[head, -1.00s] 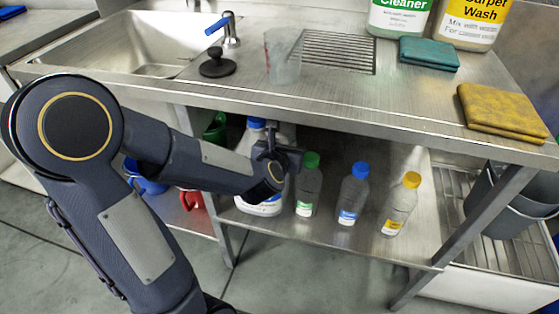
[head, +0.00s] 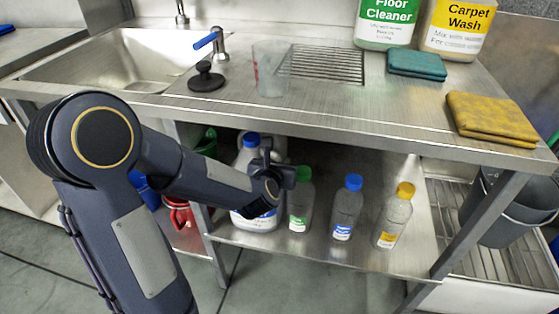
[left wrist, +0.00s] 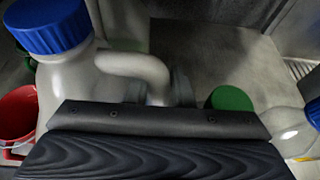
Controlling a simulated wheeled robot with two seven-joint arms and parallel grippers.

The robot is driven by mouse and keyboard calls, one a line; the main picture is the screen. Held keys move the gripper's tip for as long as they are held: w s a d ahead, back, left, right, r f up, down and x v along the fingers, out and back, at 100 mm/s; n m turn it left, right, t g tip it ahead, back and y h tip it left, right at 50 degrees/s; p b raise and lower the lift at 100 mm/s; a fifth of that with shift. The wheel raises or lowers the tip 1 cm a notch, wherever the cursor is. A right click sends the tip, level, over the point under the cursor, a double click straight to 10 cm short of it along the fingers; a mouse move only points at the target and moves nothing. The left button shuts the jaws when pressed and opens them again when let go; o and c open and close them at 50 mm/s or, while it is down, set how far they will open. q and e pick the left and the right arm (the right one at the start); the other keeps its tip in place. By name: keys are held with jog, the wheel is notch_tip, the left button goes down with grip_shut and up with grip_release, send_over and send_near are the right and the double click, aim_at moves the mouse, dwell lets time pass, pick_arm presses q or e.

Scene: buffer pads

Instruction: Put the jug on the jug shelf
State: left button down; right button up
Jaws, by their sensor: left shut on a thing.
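The jug (head: 243,160) is white with a blue cap and a blue-and-white label. It is upright at the lower shelf under the counter, left of the small bottles. My left gripper (head: 268,172) is in front of it and hides part of its body. In the left wrist view the jug (left wrist: 68,80) has its blue cap at the upper left, and my left gripper (left wrist: 155,92) is shut on its curved handle. I cannot tell whether its base touches the shelf. My right gripper is not in view.
The lower shelf (head: 320,252) holds bottles with green (head: 299,208), blue (head: 346,212) and yellow (head: 394,222) caps close right of the jug. The counter edge (head: 330,137) is above. A red bucket (head: 179,213) is at left. A clear beaker (head: 271,70) stands on the counter.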

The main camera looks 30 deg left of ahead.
pick_arm(q)
jog(key=shift+w+r, duration=0.1)
jog(key=shift+r, duration=0.1)
jog(key=shift+f, duration=0.1)
jog(key=c, duration=1.3)
grip_release()
jog(key=shift+f, duration=0.1)
